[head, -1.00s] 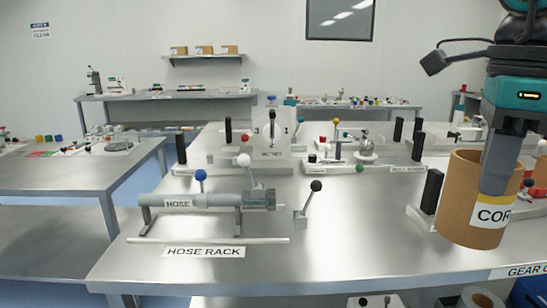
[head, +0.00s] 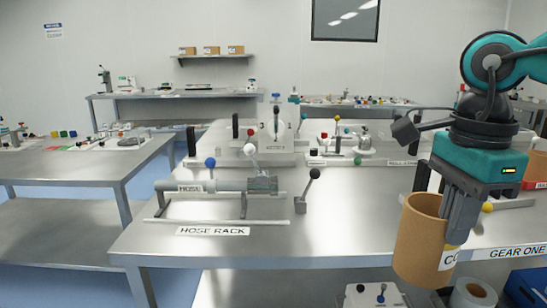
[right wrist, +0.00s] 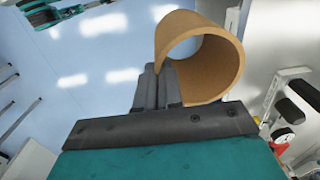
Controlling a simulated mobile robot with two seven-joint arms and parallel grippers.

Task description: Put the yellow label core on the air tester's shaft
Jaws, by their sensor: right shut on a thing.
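My right gripper (head: 455,235) is shut on the wall of a brown cardboard core (head: 418,243). The core is a hollow tube, held roughly upright with a slight tilt, in front of the table's right part. Its white label, partly hidden by the finger, has a yellow band. In the right wrist view the gripper (right wrist: 158,88) pinches the near wall of the core (right wrist: 228,62), whose open end shows. I cannot make out a part marked as the air tester or its shaft. My left gripper is not in view.
A steel table (head: 325,235) bears a hose rack (head: 215,187) with a lever beside it. In the right wrist view a device with black cylinders (right wrist: 290,110) stands right.

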